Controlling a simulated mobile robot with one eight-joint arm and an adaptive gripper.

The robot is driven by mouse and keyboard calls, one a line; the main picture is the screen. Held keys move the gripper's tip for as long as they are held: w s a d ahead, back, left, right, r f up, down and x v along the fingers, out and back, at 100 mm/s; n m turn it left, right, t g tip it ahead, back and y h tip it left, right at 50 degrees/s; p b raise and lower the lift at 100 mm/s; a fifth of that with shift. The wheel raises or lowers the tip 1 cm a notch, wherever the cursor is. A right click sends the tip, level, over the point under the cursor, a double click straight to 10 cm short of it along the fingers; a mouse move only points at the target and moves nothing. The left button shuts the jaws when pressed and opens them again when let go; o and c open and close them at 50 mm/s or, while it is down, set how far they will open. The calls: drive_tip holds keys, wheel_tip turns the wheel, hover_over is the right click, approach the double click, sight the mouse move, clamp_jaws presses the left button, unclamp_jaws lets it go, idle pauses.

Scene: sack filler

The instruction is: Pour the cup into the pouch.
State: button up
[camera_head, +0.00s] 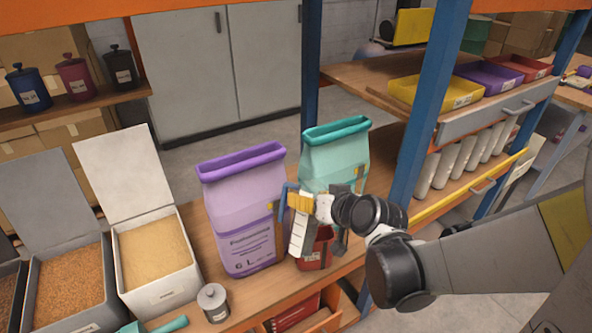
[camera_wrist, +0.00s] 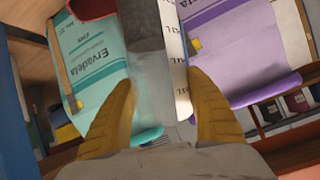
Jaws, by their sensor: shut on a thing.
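Two tall open-topped pouches stand on the wooden bench, a purple one (camera_head: 240,205) and a teal one (camera_head: 335,160); in the wrist view the teal pouch (camera_wrist: 95,65) is left and the purple pouch (camera_wrist: 235,45) right. My gripper (camera_head: 300,203) is in front of the gap between them, below their rims. Its yellow fingers (camera_wrist: 161,84) are shut on a narrow grey-and-white cup (camera_head: 300,233) with dark markings, also in the wrist view (camera_wrist: 147,55). The cup looks nearly upright; its mouth and contents are hidden.
A red pot (camera_head: 318,257) stands just behind the held cup. Open bins of grain (camera_head: 155,262) are at the left, with a small grey canister (camera_head: 213,302) and a teal scoop (camera_head: 168,325) in front. A blue post (camera_head: 428,110) stands right of the teal pouch.

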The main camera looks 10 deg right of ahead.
drive_tip(key=shift+r+m+g+y+p, duration=0.15)
drive_tip(key=shift+m+g+y+p, duration=0.25)
drive_tip(key=shift+g+p, duration=0.1)
drive_tip(key=f+m+g+y+b, duration=0.1)
drive_tip(key=f, duration=0.1)
drive_tip(key=f+m+g+y+b, duration=0.1)
drive_tip(key=f+g+b, duration=0.1)
drive_tip(key=f, duration=0.1)
drive_tip(key=f+m+g+y+b, duration=0.1)
drive_tip(key=f+y, duration=0.1)
drive_tip(key=shift+s+a+f+m+g+b, duration=0.2)
drive_tip(key=shift+f+m+g+b, duration=0.1)
drive_tip(key=shift+m+b, duration=0.1)
drive_tip(key=shift+f+m+g+y+b, duration=0.3)
drive_tip(key=shift+f+g+y+b, duration=0.15)
drive_tip(key=shift+f+b, duration=0.35)
drive_tip(key=m+g+y+b, duration=0.1)
drive_tip(key=m+y, duration=0.1)
drive_tip(key=w+d+m+g+y+b, duration=0.1)
drive_tip(key=m+y, duration=0.1)
drive_tip(key=w+d+m+g+y+b, duration=0.1)
drive_tip(key=y, duration=0.2)
drive_tip(key=shift+w+d+f+m, duration=0.1)
drive_tip(key=shift+d+m, duration=0.05)
drive_tip(key=shift+m, duration=0.25)
